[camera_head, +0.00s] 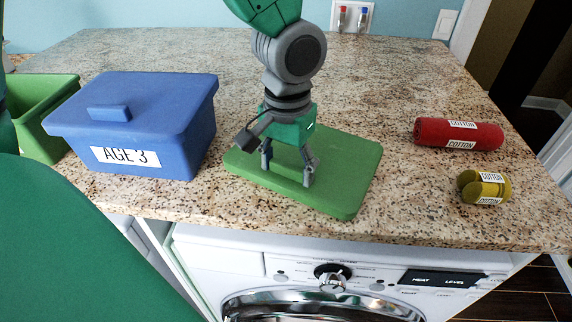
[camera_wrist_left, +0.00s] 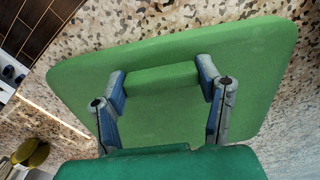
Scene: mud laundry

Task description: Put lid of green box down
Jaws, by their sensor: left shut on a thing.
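The green lid (camera_head: 345,165) is level at the middle of the counter, on it or just above it; I cannot tell which. It fills much of the left wrist view (camera_wrist_left: 250,65). My left gripper (camera_head: 288,172) points down over the lid, its fingers on either side of the lid's raised handle (camera_wrist_left: 162,78), shut on it. The fingers partly hide the handle in the head view. The open green box (camera_head: 35,115) stands at the far left, partly hidden behind the blue box. My right gripper is not in view.
A blue lidded box (camera_head: 150,105) labelled "AGE 3" stands left of the lid. A red roll (camera_head: 458,134) and a yellow roll (camera_head: 484,187), labelled "COTTON", lie to the right. The counter (camera_head: 400,80) behind is clear. A washing machine (camera_head: 350,275) is below its front edge.

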